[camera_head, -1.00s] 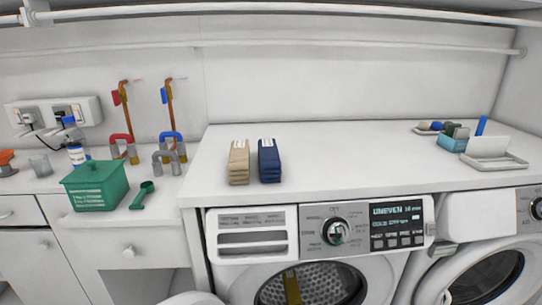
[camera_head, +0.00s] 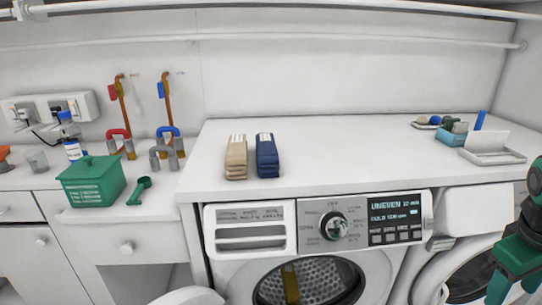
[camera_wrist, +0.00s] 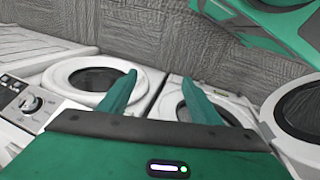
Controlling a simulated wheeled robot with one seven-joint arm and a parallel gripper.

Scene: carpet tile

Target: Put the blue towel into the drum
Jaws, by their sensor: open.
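The blue towel (camera_head: 267,157) is folded and lies on the white counter above the washer, just right of a folded beige towel. The drum (camera_head: 322,281) is inside the front-loading washer below the counter; its round opening shows, with a yellowish strip (camera_head: 291,284) at its lower left. The washer door (camera_head: 188,297) stands swung out at the left. My gripper (camera_wrist: 160,100) shows in the wrist view with its two green fingers spread apart and nothing between them. In the head view, green parts of my arm are at the lower right edge, well away from the towel.
The beige towel (camera_head: 236,158) is beside the blue one. A green box (camera_head: 92,183) and green scoop (camera_head: 142,187) are on the left counter. A white tray (camera_head: 492,155) and small items are at the right rear. A rail crosses above.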

